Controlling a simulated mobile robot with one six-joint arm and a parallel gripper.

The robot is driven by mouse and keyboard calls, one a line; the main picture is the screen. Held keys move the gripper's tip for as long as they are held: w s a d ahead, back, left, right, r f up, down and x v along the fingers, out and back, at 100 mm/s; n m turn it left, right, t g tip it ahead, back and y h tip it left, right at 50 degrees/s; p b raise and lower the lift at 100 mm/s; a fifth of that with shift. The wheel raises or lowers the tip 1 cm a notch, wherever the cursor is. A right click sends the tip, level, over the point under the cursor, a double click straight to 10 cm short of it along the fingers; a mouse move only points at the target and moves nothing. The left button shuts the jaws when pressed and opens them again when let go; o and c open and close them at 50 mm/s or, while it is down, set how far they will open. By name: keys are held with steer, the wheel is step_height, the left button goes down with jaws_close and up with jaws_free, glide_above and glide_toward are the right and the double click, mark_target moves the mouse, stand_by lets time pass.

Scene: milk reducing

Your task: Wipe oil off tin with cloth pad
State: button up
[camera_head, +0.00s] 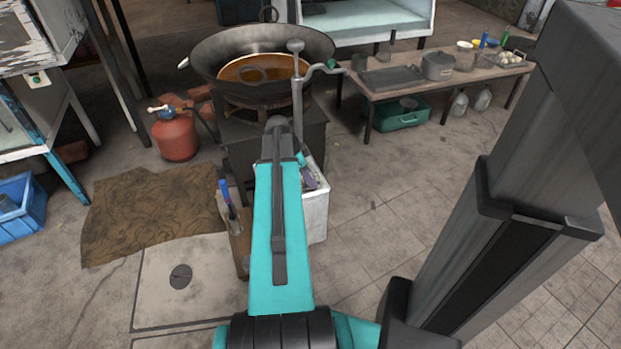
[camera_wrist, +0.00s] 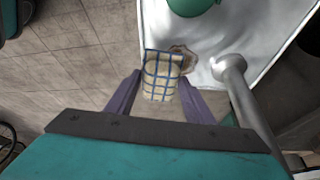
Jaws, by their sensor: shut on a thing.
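My gripper (camera_wrist: 160,88) is shut on a cloth pad (camera_wrist: 161,80), cream with blue checks, held between its two purple fingers. The pad overlaps the near edge of the white tin (camera_wrist: 215,75), just beside a brown oil patch (camera_wrist: 183,55). I cannot tell whether the pad touches the tin. The tin also shows in the head view (camera_head: 317,215) as a white box-shaped can beside the dark stove stand. In that view my gripper (camera_head: 309,176) is mostly hidden behind my arm at the tin's top.
A large wok (camera_head: 222,50) sits on the stove stand behind the tin. A grey metal rod (camera_wrist: 232,80) rises close right of the pad. Floor right of the tin is clear.

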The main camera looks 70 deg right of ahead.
steer(key=shift+w+d, duration=0.7)
steer(key=shift+d, duration=0.15)
steer(key=shift+w+r, duration=0.1)
steer(key=shift+w+d+r+p, duration=0.1)
steer(key=shift+w+d+p, duration=0.25)
steer(key=shift+w+d, duration=0.35)
steer(key=shift+w+d+p, duration=0.35)
steer(key=shift+w+d, duration=0.1)
steer(key=shift+d, duration=0.35)
steer(key=shift+d+r, duration=0.15)
steer(key=shift+s, duration=0.1)
steer(key=shift+s+a+p, duration=0.15)
steer(key=shift+a+p, duration=0.1)
steer(key=shift+p, duration=0.05)
steer(key=shift+s+a, duration=0.55)
steer(key=shift+a, duration=0.15)
steer(key=shift+s+a, duration=0.5)
steer(key=shift+a, duration=0.2)
